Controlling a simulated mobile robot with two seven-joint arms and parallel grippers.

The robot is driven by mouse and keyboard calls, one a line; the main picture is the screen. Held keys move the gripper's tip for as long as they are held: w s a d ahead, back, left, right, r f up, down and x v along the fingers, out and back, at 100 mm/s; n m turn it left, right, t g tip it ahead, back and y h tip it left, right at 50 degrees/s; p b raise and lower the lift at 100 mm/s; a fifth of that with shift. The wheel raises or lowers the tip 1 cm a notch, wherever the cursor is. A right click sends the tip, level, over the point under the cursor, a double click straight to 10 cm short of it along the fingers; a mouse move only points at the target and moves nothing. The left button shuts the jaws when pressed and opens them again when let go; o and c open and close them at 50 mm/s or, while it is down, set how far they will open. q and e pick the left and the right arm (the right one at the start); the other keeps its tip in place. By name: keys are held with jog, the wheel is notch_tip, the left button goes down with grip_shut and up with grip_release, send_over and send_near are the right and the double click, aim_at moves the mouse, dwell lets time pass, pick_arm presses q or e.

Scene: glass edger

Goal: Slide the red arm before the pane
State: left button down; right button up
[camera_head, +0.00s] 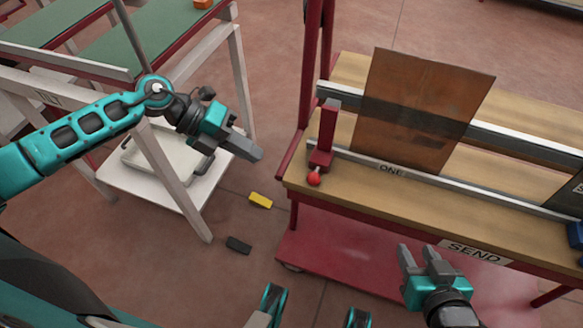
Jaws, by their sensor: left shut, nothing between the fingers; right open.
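The red arm (326,132) stands upright at the left end of the wooden bench, on the metal rail, with a red ball knob (314,179) at its foot. The brown, see-through pane (417,108) stands on the rail and leans on the bar behind. The red arm is just left of the pane's left edge, with a small gap. My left gripper (254,152) is shut and empty, left of the red arm and apart from it. My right gripper (418,258) is open and empty in front of the bench, near the "SEND" label (475,252).
The rail (460,184) carries a "ONE" label below the pane. A white-framed table (110,50) with a green top and a low shelf with a tray (165,160) stand at left. A yellow block (260,200) and a black block (238,245) lie on the floor.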

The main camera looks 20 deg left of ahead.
aim_at(293, 180)
pick_arm(q)
jog(key=x, duration=0.3)
jog(key=b+x, duration=0.1)
jog(key=x, duration=0.2)
jog(key=d+r+x, duration=0.1)
jog(key=x, duration=0.2)
jog(key=shift+w, duration=0.1)
jog(key=shift+d, duration=0.3)
